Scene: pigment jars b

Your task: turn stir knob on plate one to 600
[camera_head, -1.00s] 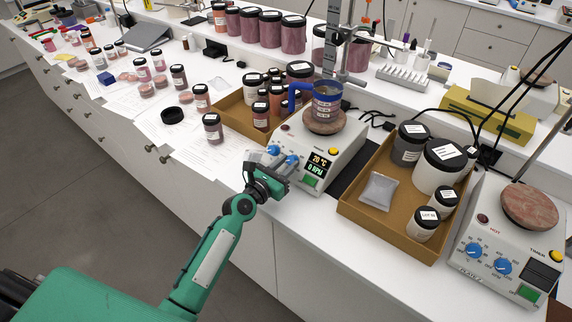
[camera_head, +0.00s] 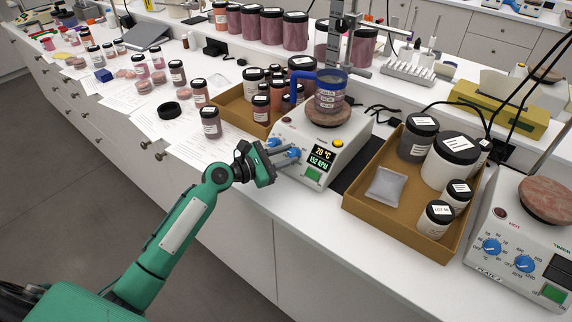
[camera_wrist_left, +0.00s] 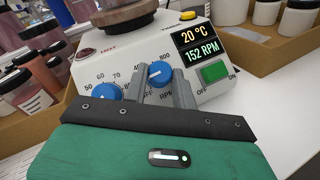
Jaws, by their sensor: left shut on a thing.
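Plate one (camera_head: 325,140) is a white stirring hotplate with a round brown top and a blue-handled beaker (camera_head: 330,95) on it. Its display (camera_wrist_left: 200,42) reads 20 °C and 152 RPM. The blue stir knob (camera_wrist_left: 160,72), marked RPM, sits right of the blue heat knob (camera_wrist_left: 106,92). My left gripper (camera_head: 283,156) comes in from the front and is shut on the stir knob, one grey finger on each side in the left wrist view (camera_wrist_left: 162,88). The knob's white pointer line is tilted up to the right. The green switch (camera_wrist_left: 214,72) is right of it. My right gripper is not in view.
A cardboard tray (camera_head: 385,222) with several jars and a grey packet stands right of plate one. A second hotplate (camera_head: 520,235), labelled PLATE 2, is at far right. Another tray (camera_head: 232,113) of jars is behind left. The counter front is clear.

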